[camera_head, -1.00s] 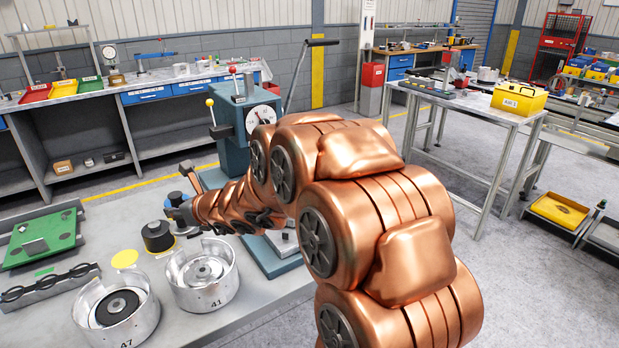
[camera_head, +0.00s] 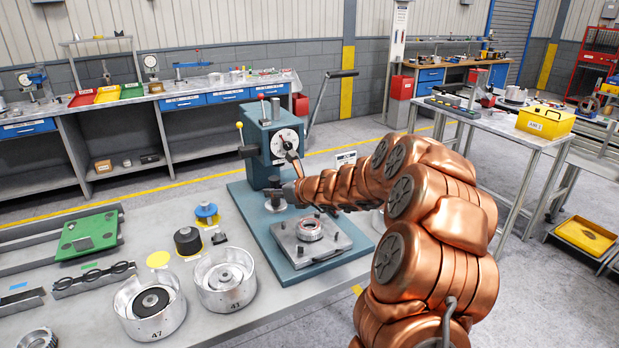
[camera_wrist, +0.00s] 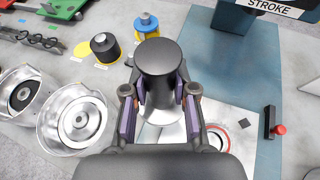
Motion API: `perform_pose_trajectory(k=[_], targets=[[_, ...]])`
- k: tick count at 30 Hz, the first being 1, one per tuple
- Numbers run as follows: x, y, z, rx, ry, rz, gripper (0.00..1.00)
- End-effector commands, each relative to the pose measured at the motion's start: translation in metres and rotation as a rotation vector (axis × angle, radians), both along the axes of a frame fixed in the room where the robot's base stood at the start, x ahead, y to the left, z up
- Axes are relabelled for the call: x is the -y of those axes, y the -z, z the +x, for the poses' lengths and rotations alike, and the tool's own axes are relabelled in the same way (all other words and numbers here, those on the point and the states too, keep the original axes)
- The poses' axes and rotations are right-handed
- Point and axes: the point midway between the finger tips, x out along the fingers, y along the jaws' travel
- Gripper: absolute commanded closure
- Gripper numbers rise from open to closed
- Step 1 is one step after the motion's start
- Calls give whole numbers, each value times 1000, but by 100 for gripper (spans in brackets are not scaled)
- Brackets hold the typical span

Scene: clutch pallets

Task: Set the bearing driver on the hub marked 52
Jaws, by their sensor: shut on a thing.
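My gripper (camera_wrist: 160,112) is shut on a dark grey cylinder with a paler lower part, which looks like the bearing driver (camera_wrist: 160,58). Two silver hubs stand on the bench at front left: one marked 47 (camera_head: 145,328) with a black ring inside, one marked 41 (camera_head: 228,300). I see no mark 52. The driver's lower end is partly hidden in the wrist view.
A blue-grey press (camera_head: 262,150) stands on the bench; its plate (camera_head: 290,246) bears a small red-edged ring (camera_head: 310,230). A black cylinder (camera_head: 187,240) and a blue-topped one (camera_head: 207,213) stand left of it. A green fixture (camera_head: 90,235) lies further left.

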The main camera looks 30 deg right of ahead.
Motion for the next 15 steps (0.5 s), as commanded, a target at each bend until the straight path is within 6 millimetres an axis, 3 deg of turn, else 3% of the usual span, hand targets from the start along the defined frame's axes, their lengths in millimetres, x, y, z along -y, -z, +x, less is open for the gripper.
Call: perform_pose_trajectory(k=[1, 6, 10, 15], targets=[[21, -3, -2, -3, 18, 5, 100], [73, 5, -11, 1, 56, 2, 100], [93, 13, -17, 0, 72, 3, 100], [102, 17, -19, 1, 77, 1, 100]])
